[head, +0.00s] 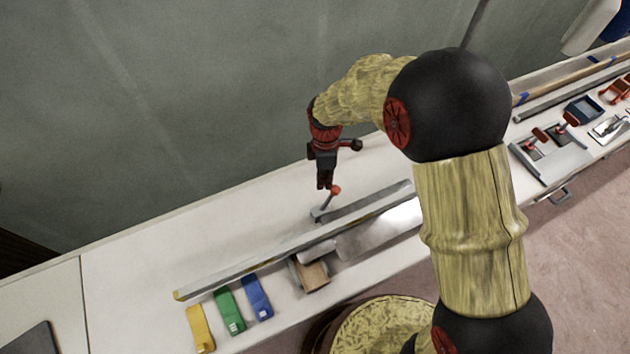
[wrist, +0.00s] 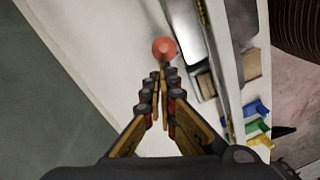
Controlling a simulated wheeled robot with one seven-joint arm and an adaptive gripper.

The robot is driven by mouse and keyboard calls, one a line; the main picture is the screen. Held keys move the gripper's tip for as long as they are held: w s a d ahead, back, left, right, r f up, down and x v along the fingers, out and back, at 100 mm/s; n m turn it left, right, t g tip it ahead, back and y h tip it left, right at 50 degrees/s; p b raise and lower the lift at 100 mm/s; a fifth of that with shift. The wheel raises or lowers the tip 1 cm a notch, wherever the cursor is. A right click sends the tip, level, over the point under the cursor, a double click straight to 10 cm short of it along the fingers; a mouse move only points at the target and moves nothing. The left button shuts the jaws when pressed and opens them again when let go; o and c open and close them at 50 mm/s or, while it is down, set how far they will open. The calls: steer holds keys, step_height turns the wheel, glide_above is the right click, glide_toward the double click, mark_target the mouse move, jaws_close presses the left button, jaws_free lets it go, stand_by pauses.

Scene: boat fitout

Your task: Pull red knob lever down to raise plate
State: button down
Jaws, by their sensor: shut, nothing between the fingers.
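The red knob (head: 336,189) tops a thin grey lever (head: 324,206) that stands tilted on the bench, beside a long metal rail. In the wrist view the red knob (wrist: 164,49) lies just past my fingertips. My gripper (head: 324,186) points down at the knob's left in the head view, very close to it; I cannot tell whether they touch. In the wrist view my gripper (wrist: 159,80) has its fingers together with nothing between them. A shiny metal plate (head: 380,235) lies in front of the rail. Most of the lever is hidden under the knob in the wrist view.
The long rail (head: 270,250) runs along the white bench (head: 130,245). Yellow (head: 200,328), green (head: 229,311) and blue (head: 257,296) pieces and a brown block (head: 312,276) lie at the front. A wall (head: 180,100) stands behind. The bench left of the lever is clear.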

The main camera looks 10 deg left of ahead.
steer(key=shift+w+d+f+g+y+b, duration=0.85)
steer(key=shift+w+d+f+y+b, duration=0.3)
steer(key=shift+d+f, duration=0.4)
steer(key=shift+w+d+f+g+y+b, duration=0.8)
steer(key=shift+w+d+f+y+b, duration=0.2)
steer(key=shift+d+f+y+b, duration=0.5)
steer(key=shift+w+d+f+g+y+b, duration=0.85)
steer(key=shift+w+d+f+y+b, duration=0.4)
steer(key=shift+d, duration=0.5)
steer(key=shift+s+f, duration=0.15)
steer(key=shift+s, duration=0.1)
steer(key=shift+h, duration=0.3)
steer(key=w+p+v, duration=0.1)
steer(key=p+v, duration=0.2)
steer(key=v, duration=0.8)
steer(key=shift+w, duration=0.35)
steer(key=shift+a, duration=0.15)
